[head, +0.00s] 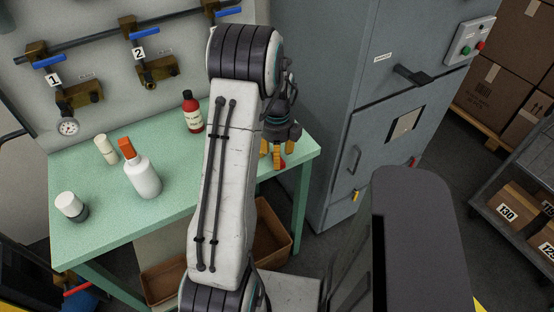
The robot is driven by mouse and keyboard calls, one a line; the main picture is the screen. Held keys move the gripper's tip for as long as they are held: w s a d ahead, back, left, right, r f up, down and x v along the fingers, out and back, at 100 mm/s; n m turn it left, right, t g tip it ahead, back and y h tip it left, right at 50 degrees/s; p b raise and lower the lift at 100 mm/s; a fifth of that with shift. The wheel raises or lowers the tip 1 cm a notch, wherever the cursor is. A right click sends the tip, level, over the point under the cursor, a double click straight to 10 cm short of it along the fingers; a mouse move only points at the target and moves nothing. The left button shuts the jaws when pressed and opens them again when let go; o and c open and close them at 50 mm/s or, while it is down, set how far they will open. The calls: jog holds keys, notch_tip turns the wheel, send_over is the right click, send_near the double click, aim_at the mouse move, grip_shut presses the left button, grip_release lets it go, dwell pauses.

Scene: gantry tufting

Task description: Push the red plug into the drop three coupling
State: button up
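My gripper (275,155) hangs over the right end of the green bench, its yellow fingertips pointing down. A small red piece (282,165), probably the red plug, shows at the fingertips near the bench top. The fingers cover most of it, so I cannot tell whether they grip it. On the wall panel, drops one (78,95) and two (155,70) carry number tags and blue valve handles. A third blue handle (229,11) shows at the top edge, probably on drop three. Its tag and coupling are hidden behind my arm.
On the green bench (110,215) stand a red bottle (192,112), a white bottle with an orange cap (141,170) and two small white-topped containers (105,149) (71,206). A grey cabinet (335,90) stands close on the right. Brown bins (272,235) sit below the bench.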

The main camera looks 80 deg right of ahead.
jog(key=r, duration=0.3)
jog(key=shift+d+r, duration=0.15)
jog(key=shift+d, duration=0.2)
jog(key=shift+r, duration=0.6)
jog(key=shift+w+r, duration=0.1)
jog(key=shift+w, duration=0.05)
jog(key=w+a+r+n+h, duration=0.1)
jog(key=w+a+r+n, duration=0.25)
jog(key=w+n, duration=0.3)
jog(key=w+a+r+n, duration=0.3)
jog(key=w+a+n, duration=0.2)
jog(key=w, duration=0.3)
jog(key=w+a+r+n+t, duration=0.1)
jog(key=w+a+r+n, duration=0.3)
jog(key=w+a+n, duration=0.6)
jog(key=s+a+r+n+t, duration=0.1)
jog(key=s+a+n, duration=0.1)
jog(key=a+n, duration=1)
jog(key=s+a+r+n+t+y, duration=0.1)
jog(key=s+a+n+t, duration=0.1)
jog(key=a+n, duration=0.9)
jog(key=shift+s+a+n, duration=0.35)
jog(key=shift+s+a, duration=0.15)
jog(key=shift+s, duration=0.35)
jog(key=shift+o, duration=1.1)
jog(key=shift+s+a+f+n, duration=0.1)
jog(key=shift+s+a+n, duration=0.15)
jog(key=shift+n, duration=0.15)
